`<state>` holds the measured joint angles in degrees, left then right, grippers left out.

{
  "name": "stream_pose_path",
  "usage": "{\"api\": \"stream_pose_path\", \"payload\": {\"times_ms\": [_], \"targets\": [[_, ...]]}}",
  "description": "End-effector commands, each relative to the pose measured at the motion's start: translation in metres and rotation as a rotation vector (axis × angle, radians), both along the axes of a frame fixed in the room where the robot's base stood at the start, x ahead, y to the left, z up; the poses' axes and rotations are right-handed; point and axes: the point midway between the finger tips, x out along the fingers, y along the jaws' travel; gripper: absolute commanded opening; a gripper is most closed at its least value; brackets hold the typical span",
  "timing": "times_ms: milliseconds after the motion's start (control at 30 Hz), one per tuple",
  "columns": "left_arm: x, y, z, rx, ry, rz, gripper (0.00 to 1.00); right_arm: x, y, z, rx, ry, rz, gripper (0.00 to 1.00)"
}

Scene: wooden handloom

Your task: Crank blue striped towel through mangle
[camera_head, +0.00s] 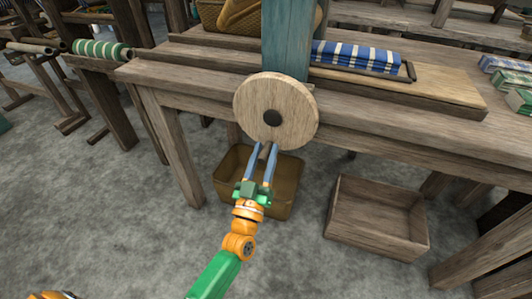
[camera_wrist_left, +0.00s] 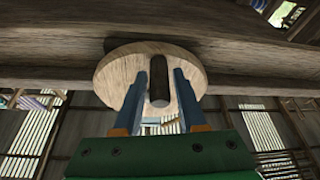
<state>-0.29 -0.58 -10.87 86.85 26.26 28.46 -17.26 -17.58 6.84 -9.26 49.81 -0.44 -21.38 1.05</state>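The blue and white striped towel (camera_head: 357,56) lies folded on a board on the table, right of the mangle's teal post (camera_head: 287,45). The mangle's round wooden crank wheel (camera_head: 250,103) faces me at the table's front; it also shows in the left wrist view (camera_wrist_left: 117,73). A dark cylindrical crank handle (camera_wrist_left: 158,82) sticks out from the wheel. My left gripper (camera_head: 264,151) is at the wheel's lower edge. In the left wrist view its blue fingers (camera_wrist_left: 159,76) stand on either side of the handle, with gaps visible. My right gripper is not in view.
A woven bin (camera_head: 289,190) stands on the floor below the wheel, behind my left gripper. An open wooden crate (camera_head: 378,215) stands to its right. A green striped roll (camera_head: 100,49) sits at the upper left. Folded cloths (camera_head: 507,64) lie at the far right.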

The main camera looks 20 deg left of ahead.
Motion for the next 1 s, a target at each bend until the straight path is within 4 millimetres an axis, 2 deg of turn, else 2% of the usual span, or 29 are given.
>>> {"api": "stream_pose_path", "payload": {"times_ms": [333,433,600,700,1000], "targets": [[-0.001,0.0,0.0,0.0,-0.001,0.0,0.58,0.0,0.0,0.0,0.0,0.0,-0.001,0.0],[-0.015,-0.001,-0.006,0.002,0.001,0.001,0.58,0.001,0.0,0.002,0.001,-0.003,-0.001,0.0],[-0.049,-0.002,-0.02,0.001,0.002,0.0,0.58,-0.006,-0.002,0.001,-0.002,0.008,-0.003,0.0],[-0.062,-0.003,-0.025,0.0,0.001,0.0,0.58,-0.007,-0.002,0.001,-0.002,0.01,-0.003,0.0],[-0.066,-0.003,-0.026,0.0,-0.002,0.0,0.58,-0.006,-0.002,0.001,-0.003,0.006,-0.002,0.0]]}}
